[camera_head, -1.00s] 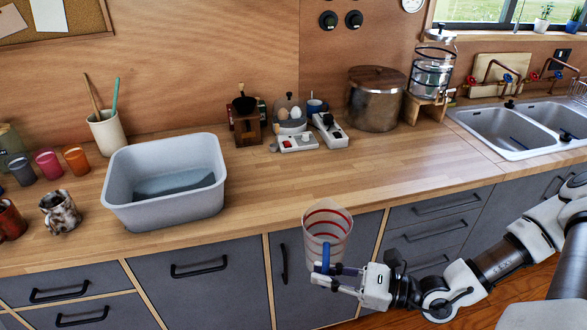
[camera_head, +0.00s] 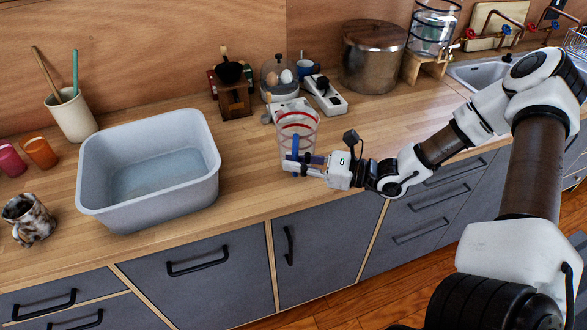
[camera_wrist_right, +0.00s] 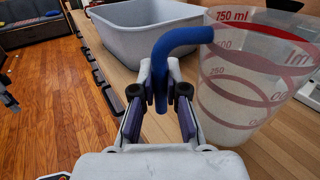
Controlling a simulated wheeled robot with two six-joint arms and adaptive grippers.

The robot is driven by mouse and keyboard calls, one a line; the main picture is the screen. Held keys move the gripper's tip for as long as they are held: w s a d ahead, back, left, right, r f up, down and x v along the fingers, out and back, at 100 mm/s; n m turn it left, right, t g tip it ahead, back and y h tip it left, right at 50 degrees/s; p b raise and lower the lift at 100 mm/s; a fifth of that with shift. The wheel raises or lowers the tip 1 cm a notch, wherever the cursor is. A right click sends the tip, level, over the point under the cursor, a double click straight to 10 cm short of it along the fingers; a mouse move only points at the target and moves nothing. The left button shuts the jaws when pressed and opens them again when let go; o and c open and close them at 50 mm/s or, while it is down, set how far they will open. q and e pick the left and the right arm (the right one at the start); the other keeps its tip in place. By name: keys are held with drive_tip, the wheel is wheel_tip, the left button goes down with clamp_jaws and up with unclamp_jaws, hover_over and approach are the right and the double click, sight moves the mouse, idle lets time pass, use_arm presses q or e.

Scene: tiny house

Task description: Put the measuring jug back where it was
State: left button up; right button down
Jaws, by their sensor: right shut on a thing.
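The measuring jug (camera_head: 309,135) is clear with red markings and a blue handle. My right gripper (camera_head: 299,164) is shut on that handle, and the jug looks upright over the counter (camera_head: 250,180), near its front edge. I cannot tell whether its base touches the wood. In the right wrist view the jug (camera_wrist_right: 245,85) stands to the right of the fingers, and the blue handle (camera_wrist_right: 172,50) is between the fingertips (camera_wrist_right: 165,95). The jug looks empty.
A grey basin (camera_head: 150,218) stands left of the jug, with a patterned mug (camera_head: 30,220) further left. Behind the jug are a coffee grinder (camera_head: 233,90), a power strip (camera_head: 326,95) and a large metal pot (camera_head: 373,60). Bare counter lies between basin and jug.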

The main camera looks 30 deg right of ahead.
drive_tip(key=w+f, duration=0.1)
drive_tip(key=w+d+f, duration=0.1)
drive_tip(key=shift+f, duration=0.3)
drive_tip(key=shift+w+d+f, duration=0.1)
drive_tip(key=shift+f, duration=0.3)
drive_tip(key=shift+w+f, duration=0.15)
drive_tip(key=shift+w, duration=0.05)
drive_tip(key=c, duration=1.2)
unclamp_jaws()
drive_tip(key=shift+s, duration=0.15)
